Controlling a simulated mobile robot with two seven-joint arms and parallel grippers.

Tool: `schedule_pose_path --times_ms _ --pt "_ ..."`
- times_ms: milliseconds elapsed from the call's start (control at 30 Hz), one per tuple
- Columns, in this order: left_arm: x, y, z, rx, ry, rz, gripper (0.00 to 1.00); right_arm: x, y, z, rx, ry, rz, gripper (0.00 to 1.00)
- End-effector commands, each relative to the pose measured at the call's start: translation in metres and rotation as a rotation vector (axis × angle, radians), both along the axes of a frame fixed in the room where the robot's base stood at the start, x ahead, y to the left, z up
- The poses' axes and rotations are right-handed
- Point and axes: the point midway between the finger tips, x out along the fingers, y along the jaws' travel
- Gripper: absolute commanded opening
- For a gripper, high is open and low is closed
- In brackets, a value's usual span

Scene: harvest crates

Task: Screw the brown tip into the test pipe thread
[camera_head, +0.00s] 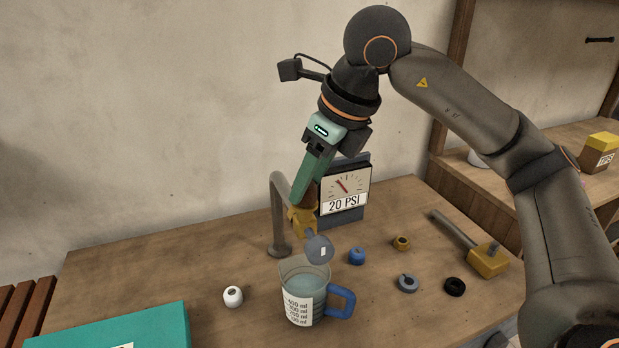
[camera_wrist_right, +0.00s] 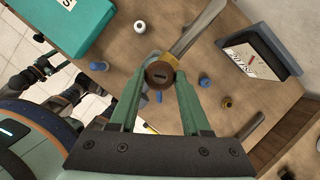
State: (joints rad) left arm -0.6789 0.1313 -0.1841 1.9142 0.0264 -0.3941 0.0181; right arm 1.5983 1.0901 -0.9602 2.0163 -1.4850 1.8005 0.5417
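My right gripper (camera_head: 306,200) reaches down from above with its green fingers over the test pipe (camera_head: 277,215). The pipe is a grey bent tube with a yellow brass fitting (camera_head: 299,219) at its end. The fingers are shut on the brown tip (camera_wrist_right: 160,74), which shows as a round, slotted disc between the fingertips in the right wrist view. The tip is at the fitting's upper end; I cannot tell how deep it sits in the thread, which is hidden. A grey rounded part (camera_head: 320,249) hangs below the fitting. My left gripper is not in view.
A measuring jug (camera_head: 317,272) stands under the pipe, with a 20 PSI gauge (camera_head: 345,190) behind. A white piece (camera_head: 233,297), blue piece (camera_head: 357,257), brass ring (camera_head: 401,243), grey ring (camera_head: 408,284), black ring (camera_head: 454,287), yellow-headed tool (camera_head: 487,262) and teal box (camera_head: 120,325) lie around.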

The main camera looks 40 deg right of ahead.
Motion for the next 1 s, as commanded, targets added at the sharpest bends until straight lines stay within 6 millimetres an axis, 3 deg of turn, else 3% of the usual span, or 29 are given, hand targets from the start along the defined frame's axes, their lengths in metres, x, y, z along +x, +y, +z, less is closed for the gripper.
schedule_pose_path --times_ms 167,333,1000 --pt "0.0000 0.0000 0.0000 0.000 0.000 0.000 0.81 0.0000 0.0002 0.0000 0.000 0.000 0.000 0.16" --pt "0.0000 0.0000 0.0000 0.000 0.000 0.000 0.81 -0.0003 0.0017 -0.0001 -0.002 -0.001 -0.058 0.15" --pt "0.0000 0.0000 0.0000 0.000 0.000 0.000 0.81 0.0003 0.0077 0.0008 -0.004 -0.007 -0.843 0.15"
